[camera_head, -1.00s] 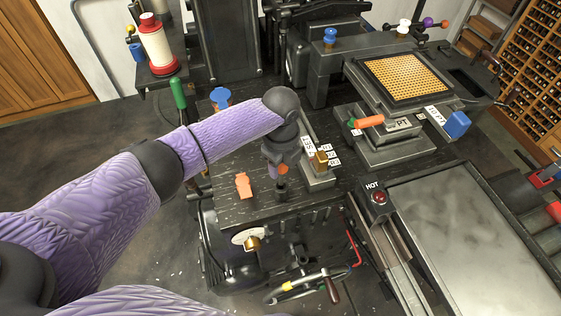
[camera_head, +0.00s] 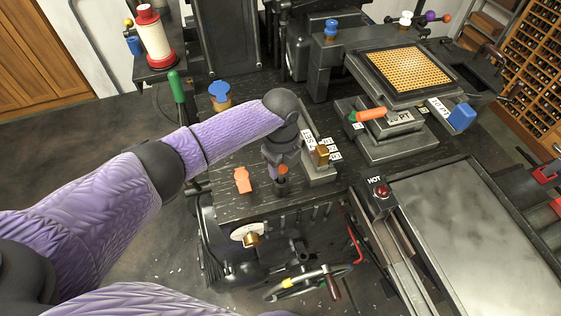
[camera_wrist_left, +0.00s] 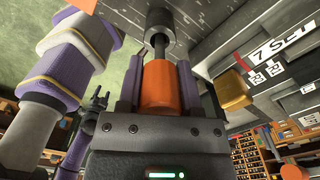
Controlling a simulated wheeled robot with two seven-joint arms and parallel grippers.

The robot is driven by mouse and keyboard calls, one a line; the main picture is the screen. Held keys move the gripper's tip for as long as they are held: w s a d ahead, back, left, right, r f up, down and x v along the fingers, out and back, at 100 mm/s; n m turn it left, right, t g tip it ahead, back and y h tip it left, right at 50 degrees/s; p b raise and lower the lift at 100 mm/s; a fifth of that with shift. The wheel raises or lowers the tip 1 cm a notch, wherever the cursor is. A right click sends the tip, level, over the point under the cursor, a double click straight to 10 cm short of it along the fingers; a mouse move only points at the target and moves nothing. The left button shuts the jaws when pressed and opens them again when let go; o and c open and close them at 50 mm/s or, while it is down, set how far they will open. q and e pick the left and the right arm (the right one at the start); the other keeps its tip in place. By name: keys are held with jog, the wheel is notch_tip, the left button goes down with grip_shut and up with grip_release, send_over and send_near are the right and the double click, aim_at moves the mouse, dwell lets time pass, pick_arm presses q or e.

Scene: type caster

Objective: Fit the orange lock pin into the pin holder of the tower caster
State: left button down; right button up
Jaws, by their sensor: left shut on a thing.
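The orange lock pin (camera_wrist_left: 158,88) is between the two purple fingers of my left gripper (camera_wrist_left: 157,80), which is shut on its orange body. A dark shaft runs from it toward a grey cylindrical holder (camera_wrist_left: 160,28). The shaft appears to meet the holder's end; how deep it goes I cannot tell. In the head view my left gripper (camera_head: 279,165) points down over the dark bench, with a bit of orange at its tip and the holder mostly hidden below. A small dark pronged shape left in the wrist view may be my right gripper (camera_wrist_left: 97,101); its jaw state is unclear.
An orange tag-like piece (camera_head: 243,180) lies on the bench left of the gripper. A brass block (camera_head: 321,154) with white labels stands close on the right. A blue-topped knob (camera_head: 220,94) is behind, and a red HOT lamp (camera_head: 381,190) is at right.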

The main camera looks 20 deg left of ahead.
pick_arm(q)
jog(key=shift+f+b, duration=0.35)
jog(key=shift+f, duration=0.2)
jog(key=shift+f+b, duration=0.45)
jog(key=shift+f, duration=0.2)
jog(key=shift+c, duration=1)
grip_release()
notch_tip(320, 180, up, 9)
jog(key=shift+f+p, duration=0.1)
jog(key=shift+p, duration=1.05)
jog(key=shift+r, duration=0.6)
